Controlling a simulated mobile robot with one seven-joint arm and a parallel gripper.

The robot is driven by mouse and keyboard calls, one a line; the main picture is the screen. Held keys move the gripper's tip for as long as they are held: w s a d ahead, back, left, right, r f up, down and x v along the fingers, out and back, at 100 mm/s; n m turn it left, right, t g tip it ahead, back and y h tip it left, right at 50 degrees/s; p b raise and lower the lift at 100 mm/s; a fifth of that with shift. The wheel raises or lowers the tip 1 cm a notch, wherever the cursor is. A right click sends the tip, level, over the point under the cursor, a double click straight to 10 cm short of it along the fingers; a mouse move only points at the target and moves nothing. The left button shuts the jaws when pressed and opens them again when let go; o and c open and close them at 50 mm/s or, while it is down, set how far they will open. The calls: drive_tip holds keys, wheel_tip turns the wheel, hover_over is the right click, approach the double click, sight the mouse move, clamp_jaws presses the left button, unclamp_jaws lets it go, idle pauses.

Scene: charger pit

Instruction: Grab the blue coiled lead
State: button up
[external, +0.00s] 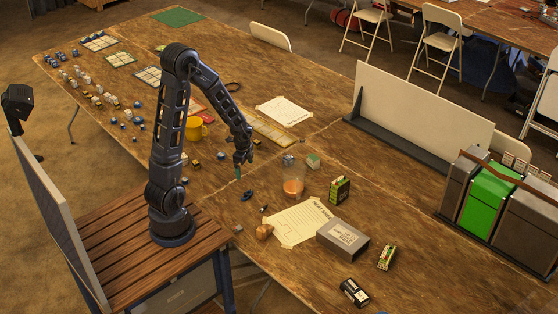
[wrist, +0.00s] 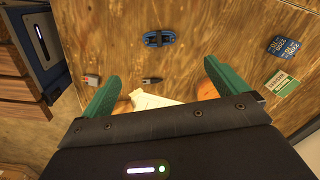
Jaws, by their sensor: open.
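The blue coiled lead (wrist: 158,38) lies on the wooden table in the upper middle of the wrist view, as a small dark blue bundle. In the external view, the small dark blue bundle (external: 247,195) lies on the table in front of the arm. My gripper (external: 239,173) hangs above the table, slightly left of and behind the lead. In the wrist view, the green fingers of my gripper (wrist: 162,85) are spread wide with nothing between them. The lead lies beyond the fingertips, apart from them.
A clear cup with orange contents (external: 293,186) stands right of the lead. A paper sheet (external: 297,222), a round brown object (external: 264,231) and a grey box (external: 342,238) are nearby. A small grey block (wrist: 91,80) and a dark piece (wrist: 152,81) lie near the lead.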

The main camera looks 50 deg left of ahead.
drive_tip(key=m, duration=0.2)
hover_over(247, 194)
wheel_tip(247, 194, down, 6)
drive_tip(key=shift+g, duration=0.3)
drive_tip(key=f, duration=0.4)
drive_tip(key=shift+s+d+f, duration=0.15)
drive_tip(key=shift+s+f, duration=0.1)
drive_tip(key=shift+f, duration=0.1)
drive_tip(key=shift+w+f, duration=0.2)
drive_tip(key=shift+f, duration=2.55)
drive_tip(key=c, duration=1.1)
